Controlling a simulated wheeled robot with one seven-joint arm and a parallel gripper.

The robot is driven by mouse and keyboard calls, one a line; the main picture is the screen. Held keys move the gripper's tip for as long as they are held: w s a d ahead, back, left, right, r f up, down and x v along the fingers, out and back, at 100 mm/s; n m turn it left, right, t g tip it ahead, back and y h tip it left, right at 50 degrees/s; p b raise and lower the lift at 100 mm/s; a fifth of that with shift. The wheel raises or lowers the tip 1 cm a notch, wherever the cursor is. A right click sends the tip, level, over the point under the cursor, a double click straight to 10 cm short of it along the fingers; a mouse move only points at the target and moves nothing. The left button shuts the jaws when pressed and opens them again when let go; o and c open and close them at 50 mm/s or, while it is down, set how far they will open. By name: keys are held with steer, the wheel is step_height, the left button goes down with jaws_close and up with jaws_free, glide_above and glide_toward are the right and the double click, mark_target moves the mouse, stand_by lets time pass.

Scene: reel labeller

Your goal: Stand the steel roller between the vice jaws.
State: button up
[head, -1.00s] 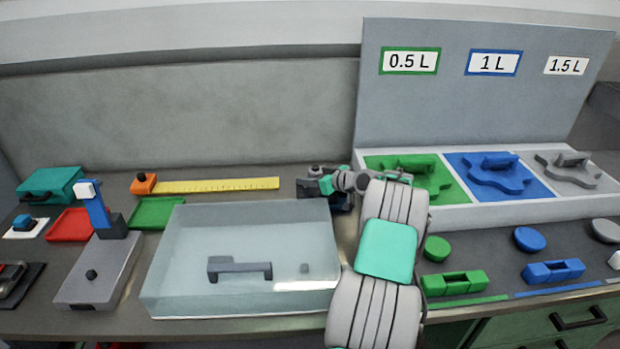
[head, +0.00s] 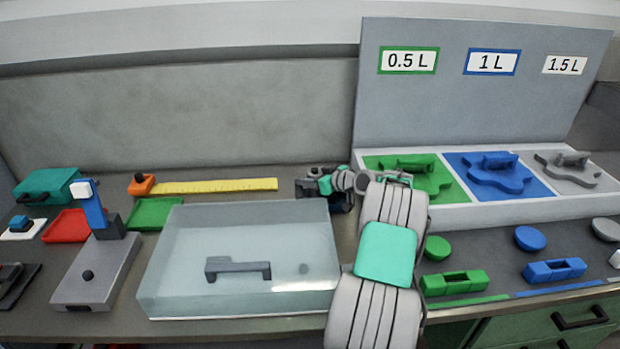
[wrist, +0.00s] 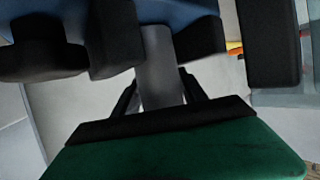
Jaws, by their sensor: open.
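A smooth grey cylinder, which looks like the steel roller (wrist: 160,70), stands out in the middle of the wrist view. Dark blocks and a blue body (wrist: 180,12), which may be the vice, lie around its upper part; a black bar crosses below it. I cannot tell whether the roller touches the jaws. My gripper (wrist: 190,45) is open, with black fingers left and right of the roller, apart from it. In the head view my gripper (head: 325,182) is at the back of the bench among dark blocks, and the roller is hidden there.
A clear cover (head: 180,290) with a grey handle stands left of my arm. A yellow ruler (head: 215,185) lies behind it. A pale tray (head: 500,212) with green, blue and grey sections stands to the right. Coloured discs and blocks lie before that tray.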

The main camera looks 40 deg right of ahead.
steer(key=shift+s+a+f, duration=0.1)
steer(key=shift+a+f, duration=0.1)
steer(key=shift+f, duration=0.25)
steer(key=shift+s+a+f, duration=0.1)
steer(key=shift+a+f, duration=0.05)
steer(key=shift+f, duration=0.25)
steer(key=shift+r+p, duration=0.35)
steer(key=shift+p, duration=0.15)
steer(key=shift+w+r+p, duration=0.1)
steer(key=shift+r+p, duration=0.4)
steer(key=shift+p, duration=0.2)
steer(key=b+v, duration=0.2)
steer(key=v, duration=1)
steer(key=shift+d+r+b, duration=0.2)
steer(key=shift+b, duration=0.1)
